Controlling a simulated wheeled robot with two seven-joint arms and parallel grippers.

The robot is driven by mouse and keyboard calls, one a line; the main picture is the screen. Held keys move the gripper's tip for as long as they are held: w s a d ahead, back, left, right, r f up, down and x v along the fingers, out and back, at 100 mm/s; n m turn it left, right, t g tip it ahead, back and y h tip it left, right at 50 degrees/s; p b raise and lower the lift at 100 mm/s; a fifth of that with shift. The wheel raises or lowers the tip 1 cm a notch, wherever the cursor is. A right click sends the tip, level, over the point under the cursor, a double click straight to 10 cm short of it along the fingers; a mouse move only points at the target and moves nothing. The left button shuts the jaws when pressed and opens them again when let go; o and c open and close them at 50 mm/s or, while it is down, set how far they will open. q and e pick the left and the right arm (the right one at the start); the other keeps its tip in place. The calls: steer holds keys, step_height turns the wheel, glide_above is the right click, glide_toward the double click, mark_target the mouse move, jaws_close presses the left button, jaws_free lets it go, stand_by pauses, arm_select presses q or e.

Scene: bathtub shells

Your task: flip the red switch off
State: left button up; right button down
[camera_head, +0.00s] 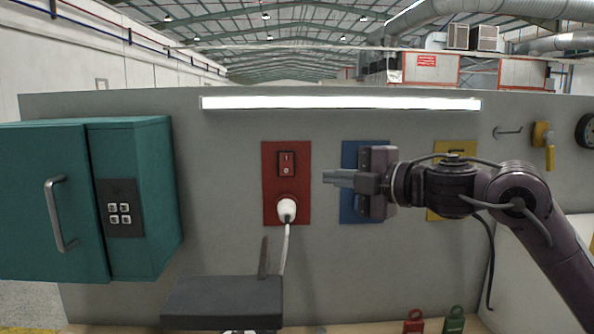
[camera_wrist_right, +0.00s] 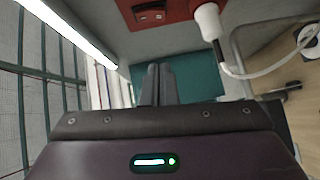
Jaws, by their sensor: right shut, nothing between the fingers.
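The red switch (camera_head: 286,163) is a dark-framed rocker with a mark at its top and bottom, on a red panel (camera_head: 270,196) on the grey wall. Which way it is pressed is too small to tell. A white plug (camera_head: 287,208) with a cable sits in the panel below it. My right gripper (camera_head: 327,178) is shut and empty, pointing left, just right of the red panel and in front of the blue one. In the right wrist view, the shut fingers (camera_wrist_right: 158,85) are apart from the switch (camera_wrist_right: 150,13). My left gripper is out of view.
A blue panel (camera_head: 348,208) is partly hidden behind my right gripper, and a yellow panel (camera_head: 441,148) is farther right. A teal cabinet (camera_head: 150,200) hangs at left. A dark seat or shelf (camera_head: 220,297) stands below the red panel. A light bar (camera_head: 340,103) runs above.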

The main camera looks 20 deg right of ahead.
steer(key=p, duration=0.4)
glide_toward(282, 171)
steer(key=a, duration=0.4)
steer(key=w, duration=0.2)
steer(key=w+d+p, duration=0.1)
steer(key=w, duration=0.1)
steer(key=shift+w+f, duration=0.1)
steer(key=shift+w+d+f, duration=0.15)
steer(key=shift+w, duration=0.25)
